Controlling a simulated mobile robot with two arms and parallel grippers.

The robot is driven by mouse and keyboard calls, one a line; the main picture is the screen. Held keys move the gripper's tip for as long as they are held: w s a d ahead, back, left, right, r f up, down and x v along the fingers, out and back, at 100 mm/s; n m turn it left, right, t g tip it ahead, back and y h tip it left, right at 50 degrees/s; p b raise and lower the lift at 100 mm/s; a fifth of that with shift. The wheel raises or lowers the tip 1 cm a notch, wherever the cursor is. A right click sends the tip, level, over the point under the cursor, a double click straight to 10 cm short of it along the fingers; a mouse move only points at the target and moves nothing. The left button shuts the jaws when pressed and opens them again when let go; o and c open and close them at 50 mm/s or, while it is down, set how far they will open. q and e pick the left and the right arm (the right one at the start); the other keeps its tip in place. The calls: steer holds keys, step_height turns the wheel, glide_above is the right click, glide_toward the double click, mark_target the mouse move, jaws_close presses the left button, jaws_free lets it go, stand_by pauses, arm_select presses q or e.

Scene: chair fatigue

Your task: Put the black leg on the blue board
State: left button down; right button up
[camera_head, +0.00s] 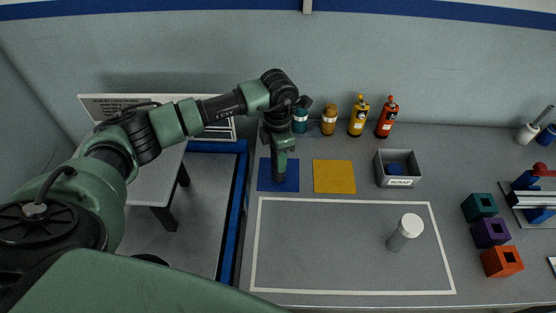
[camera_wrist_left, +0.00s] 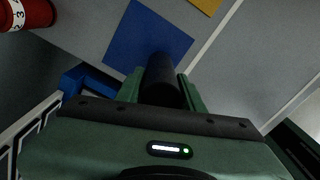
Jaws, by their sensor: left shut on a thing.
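The blue board (camera_head: 265,175) lies flat at the back left of the work table, and it also shows in the left wrist view (camera_wrist_left: 130,40). My left gripper (camera_head: 281,152) points down above it. It is shut on the black leg (camera_head: 279,177), which hangs roughly upright below the fingers. In the left wrist view the dark leg (camera_wrist_left: 161,75) sits between the green fingers, against the blue board. I cannot tell whether its lower end touches the board. My right gripper does not show in any view.
A yellow board (camera_head: 334,177) lies just right of the blue one. A grey scrap bin (camera_head: 398,181) stands further right. Several bottles (camera_head: 358,115) line the wall behind. A white-capped cylinder (camera_head: 404,233) stands in the white outline. Coloured blocks (camera_head: 490,232) sit at right.

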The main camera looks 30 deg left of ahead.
arm_select(q)
step_height(320, 180, down, 2)
steer(key=shift+f, duration=0.2)
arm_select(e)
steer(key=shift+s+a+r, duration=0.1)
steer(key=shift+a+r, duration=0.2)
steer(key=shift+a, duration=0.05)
arm_select(q)
steer(key=shift+f, duration=0.1)
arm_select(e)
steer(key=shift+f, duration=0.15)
arm_select(q)
steer(key=c, duration=1.3)
jaws_free()
steer(key=shift+f, duration=0.15)
steer(key=o, duration=0.4)
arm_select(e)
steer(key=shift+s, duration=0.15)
arm_select(q)
steer(key=shift+r, duration=0.2)
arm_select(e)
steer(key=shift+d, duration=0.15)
